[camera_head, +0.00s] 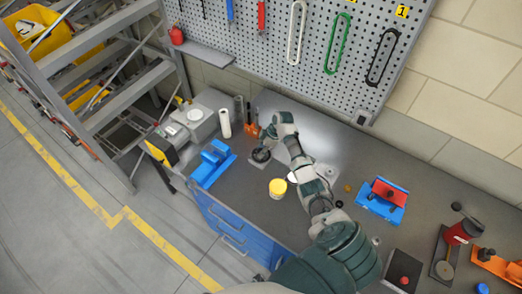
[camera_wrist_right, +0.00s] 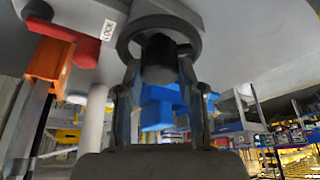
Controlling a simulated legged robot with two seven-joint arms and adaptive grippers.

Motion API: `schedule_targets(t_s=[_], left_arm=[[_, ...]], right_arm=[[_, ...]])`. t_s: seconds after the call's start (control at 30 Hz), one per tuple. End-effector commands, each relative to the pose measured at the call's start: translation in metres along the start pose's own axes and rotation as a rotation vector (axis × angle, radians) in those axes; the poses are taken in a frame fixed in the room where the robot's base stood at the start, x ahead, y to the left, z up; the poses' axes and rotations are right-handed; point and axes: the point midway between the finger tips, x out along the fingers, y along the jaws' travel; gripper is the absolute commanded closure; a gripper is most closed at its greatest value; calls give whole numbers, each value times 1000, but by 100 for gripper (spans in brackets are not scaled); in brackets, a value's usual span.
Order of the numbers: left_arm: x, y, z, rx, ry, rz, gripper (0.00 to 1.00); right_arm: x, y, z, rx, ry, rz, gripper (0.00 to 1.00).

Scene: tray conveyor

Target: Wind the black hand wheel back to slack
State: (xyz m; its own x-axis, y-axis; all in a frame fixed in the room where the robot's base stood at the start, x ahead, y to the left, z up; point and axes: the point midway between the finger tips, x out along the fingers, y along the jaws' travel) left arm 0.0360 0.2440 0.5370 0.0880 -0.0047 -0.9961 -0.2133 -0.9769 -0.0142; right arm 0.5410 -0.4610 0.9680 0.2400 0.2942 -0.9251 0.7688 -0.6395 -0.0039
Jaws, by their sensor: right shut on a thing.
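The black hand wheel (camera_head: 260,156) sits on a grey plate on the bench, left of centre in the head view, partly covered by my gripper. In the right wrist view, its dark rim (camera_wrist_right: 127,42) arches across the top, with a dark round grip part (camera_wrist_right: 158,62) below it. My right gripper (camera_head: 265,141) is at the wheel. In the wrist view its two fingers (camera_wrist_right: 160,75) stand either side of the dark part and are shut on it. The exact contact is hard to see. My left gripper is not in view.
A blue vise (camera_head: 212,163) and a grey machine (camera_head: 190,120) stand left of the wheel. A yellow-lidded pot (camera_head: 277,188) stands in front. An orange block (camera_wrist_right: 50,62) with a red lever (camera_wrist_right: 60,30) and a LOCK label (camera_wrist_right: 109,30) are close by. A pegboard (camera_head: 330,20) rises behind.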

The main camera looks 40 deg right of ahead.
Motion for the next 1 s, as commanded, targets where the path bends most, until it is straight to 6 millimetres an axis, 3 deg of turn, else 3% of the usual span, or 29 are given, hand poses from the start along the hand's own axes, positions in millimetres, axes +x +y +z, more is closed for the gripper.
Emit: schedule_targets(t_s=[0.03, 1.0], left_arm=[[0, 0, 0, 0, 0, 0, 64], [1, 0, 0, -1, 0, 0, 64]], right_arm=[[-6, 5, 0, -5, 0, 14, 96], [-8, 7, -2, -48, 4, 1, 96]])
